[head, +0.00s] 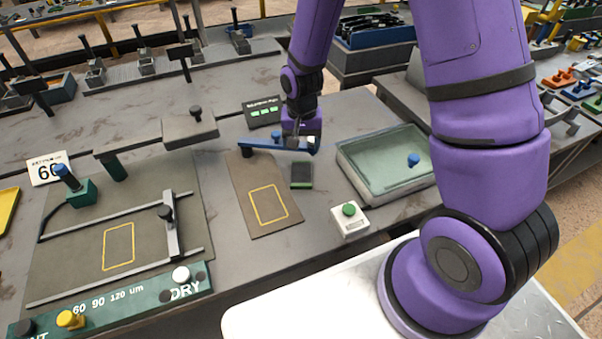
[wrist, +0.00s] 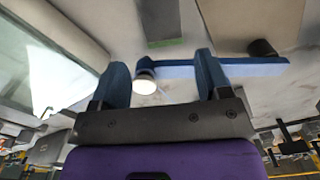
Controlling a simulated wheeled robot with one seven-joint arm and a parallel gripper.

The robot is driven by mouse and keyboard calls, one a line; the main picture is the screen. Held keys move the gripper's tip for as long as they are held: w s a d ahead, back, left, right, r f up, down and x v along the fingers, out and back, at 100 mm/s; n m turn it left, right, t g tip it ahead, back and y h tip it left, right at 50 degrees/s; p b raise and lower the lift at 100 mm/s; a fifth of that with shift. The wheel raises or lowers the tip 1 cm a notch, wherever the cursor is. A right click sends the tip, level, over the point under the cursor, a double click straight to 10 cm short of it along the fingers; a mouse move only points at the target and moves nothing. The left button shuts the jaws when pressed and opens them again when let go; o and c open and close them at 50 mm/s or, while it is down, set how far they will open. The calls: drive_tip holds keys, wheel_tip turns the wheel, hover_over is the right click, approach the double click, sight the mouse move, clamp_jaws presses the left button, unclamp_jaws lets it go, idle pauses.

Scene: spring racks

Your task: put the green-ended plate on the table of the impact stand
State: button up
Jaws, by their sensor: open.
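The green-ended plate (head: 301,171) is a small dark plate with a green near end. It lies on the grey bench, just right of a brown mat (head: 243,180) with a yellow outline. In the wrist view the plate (wrist: 160,18) shows at the top, beyond the fingers. My gripper (head: 301,145) is open and empty, above and behind the plate at a blue bar (head: 262,147). In the wrist view the gripper (wrist: 160,82) has its fingers apart, with the bar (wrist: 245,68) and a white round knob (wrist: 145,82) beyond. I cannot tell which fixture is the impact stand.
A glass-lidded tray (head: 375,165) stands right of the plate. A green-button box (head: 350,219) is in front. A grey block with a black knob (head: 188,129) stands left. A sliding frame (head: 172,235) lies farther left. Bench between mat and tray is partly free.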

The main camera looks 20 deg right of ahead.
hover_over(301, 172)
wheel_tip(301, 172, down, 5)
drive_tip(key=shift+w+d+r, duration=0.1)
drive_tip(key=shift+w+d, duration=0.05)
drive_tip(key=shift+s+f, duration=0.2)
drive_tip(key=shift+f, duration=2.5)
drive_tip(key=c, duration=1.1)
